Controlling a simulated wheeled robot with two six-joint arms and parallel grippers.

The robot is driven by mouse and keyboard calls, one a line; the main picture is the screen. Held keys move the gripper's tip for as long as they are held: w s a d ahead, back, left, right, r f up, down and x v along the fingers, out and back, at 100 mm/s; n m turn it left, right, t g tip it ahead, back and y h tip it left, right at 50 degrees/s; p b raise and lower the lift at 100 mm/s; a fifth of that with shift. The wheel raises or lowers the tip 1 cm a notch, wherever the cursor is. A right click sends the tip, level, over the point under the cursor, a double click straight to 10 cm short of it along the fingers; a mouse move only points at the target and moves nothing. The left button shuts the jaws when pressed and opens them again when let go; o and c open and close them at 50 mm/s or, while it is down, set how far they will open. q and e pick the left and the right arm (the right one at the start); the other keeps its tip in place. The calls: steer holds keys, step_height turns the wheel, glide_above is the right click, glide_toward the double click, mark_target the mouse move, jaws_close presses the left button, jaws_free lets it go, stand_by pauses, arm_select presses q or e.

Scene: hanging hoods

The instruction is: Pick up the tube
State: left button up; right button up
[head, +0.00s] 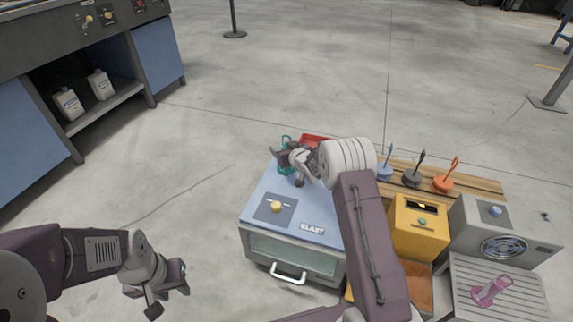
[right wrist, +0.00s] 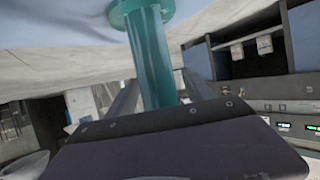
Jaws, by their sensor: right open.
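A teal tube (head: 285,170) with a flanged end stands on the blue top of the BLAST cabinet, partly hidden by my right gripper. My right gripper (head: 284,157) is open at the tube. In the right wrist view the tube (right wrist: 155,62) rises between the two spread fingers, its flange towards the top; I cannot tell whether they touch it. My left gripper (head: 170,288) hangs over bare floor at the lower left, far from the tube, with nothing visible in it. Its jaw opening is unclear.
The BLAST cabinet (head: 312,230) has a knob and a white door handle. A red tray (head: 316,139) is behind my right wrist. Blue, black and orange hooked pieces (head: 445,183) stand on a wooden rack. A yellow box (head: 420,225), a fan unit (head: 503,248) and a pink tube (head: 490,290) are at right.

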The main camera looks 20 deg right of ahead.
jaws_close()
steer(key=shift+r, duration=0.1)
steer(key=s+d+r+p, duration=0.5)
steer(key=d+r+p, duration=0.5)
steer(key=r+p, duration=0.1)
steer(key=shift+d, duration=0.3)
